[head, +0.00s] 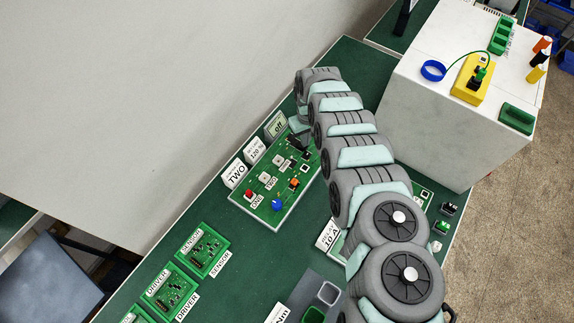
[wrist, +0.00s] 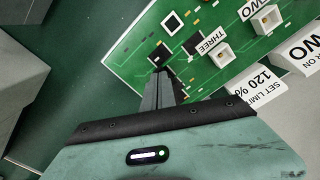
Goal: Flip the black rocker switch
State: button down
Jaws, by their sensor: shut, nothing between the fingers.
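The green circuit panel (head: 243,198) lies on the green bench. It also shows in the wrist view (wrist: 128,65). A black block (wrist: 160,55) is just beyond my gripper's fingertips in the wrist view; a second dark block (wrist: 193,45) is to its right, beside the THREE label. I cannot tell which is the rocker switch or its position. My gripper (wrist: 162,76) is shut and empty, its tips at or close to the first block; contact is unclear. In the head view the gripper (head: 300,135) is over the panel's far end, partly hidden by my arm.
White buttons (head: 264,177), a red button (head: 248,194) and a blue knob (head: 277,204) share the panel. A large white cabinet (head: 440,120) stands to the right.

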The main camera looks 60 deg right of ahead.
jog(key=shift+f+b, duration=0.65)
jog(key=shift+f, duration=0.25)
dwell(0.9)
notch_tip(320, 180, up, 7)
jog(key=p, duration=0.6)
jog(key=shift+p, duration=0.35)
dwell(0.4)
